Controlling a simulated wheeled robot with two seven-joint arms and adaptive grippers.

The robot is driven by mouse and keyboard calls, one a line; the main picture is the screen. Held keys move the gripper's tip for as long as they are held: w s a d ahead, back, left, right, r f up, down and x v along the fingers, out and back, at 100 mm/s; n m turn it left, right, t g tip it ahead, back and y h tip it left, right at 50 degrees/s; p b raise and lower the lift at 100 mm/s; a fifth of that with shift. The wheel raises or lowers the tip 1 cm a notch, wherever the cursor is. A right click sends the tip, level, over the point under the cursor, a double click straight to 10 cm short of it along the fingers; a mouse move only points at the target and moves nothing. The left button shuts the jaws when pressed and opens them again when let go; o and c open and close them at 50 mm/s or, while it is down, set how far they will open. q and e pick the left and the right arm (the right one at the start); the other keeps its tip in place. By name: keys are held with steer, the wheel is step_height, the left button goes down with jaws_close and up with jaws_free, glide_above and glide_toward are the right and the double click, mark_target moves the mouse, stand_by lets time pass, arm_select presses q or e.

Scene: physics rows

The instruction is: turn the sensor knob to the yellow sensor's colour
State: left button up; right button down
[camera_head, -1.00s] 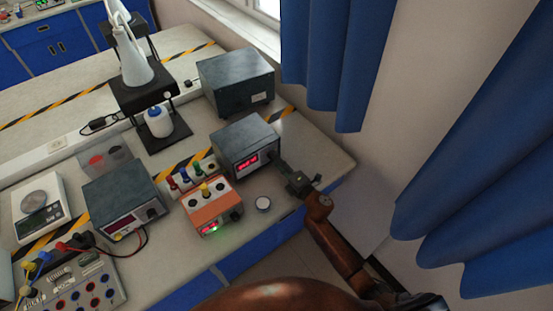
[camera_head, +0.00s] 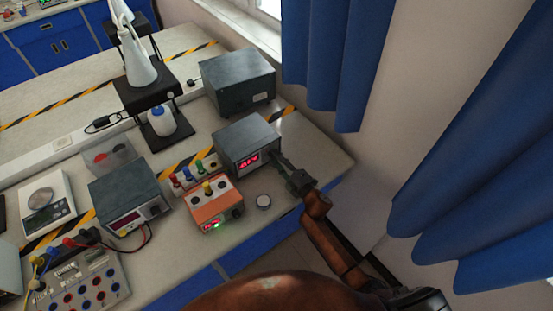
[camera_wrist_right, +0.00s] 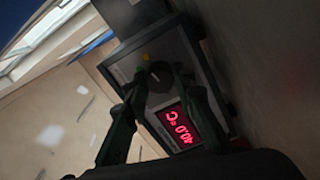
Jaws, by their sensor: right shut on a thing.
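A dark grey box (camera_head: 245,140) with a red lit display (camera_head: 249,162) stands near the bench's right end. In the right wrist view its display (camera_wrist_right: 179,125) reads about 40.0 °C, turned on its side. My right gripper (camera_wrist_right: 161,80) is shut on the dark round knob (camera_wrist_right: 158,84) beside the display; the fingers partly cover it, and its pointer is not clear. A yellow mark (camera_wrist_right: 146,57) shows on the panel by the knob. A yellow-topped sensor (camera_head: 207,188) stands in the orange block (camera_head: 216,207). My left gripper is not in view.
Red, blue and green-topped sensors stand in a small rack (camera_head: 188,178) behind the orange block. Another grey box (camera_head: 238,80) stands behind, and a wall and blue curtains (camera_head: 340,65) are close on the right.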

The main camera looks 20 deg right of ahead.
steer(key=shift+f, duration=0.1)
steer(key=c, duration=1.6)
jaws_free()
steer(key=v, duration=1.2)
steer(key=shift+s, duration=0.1)
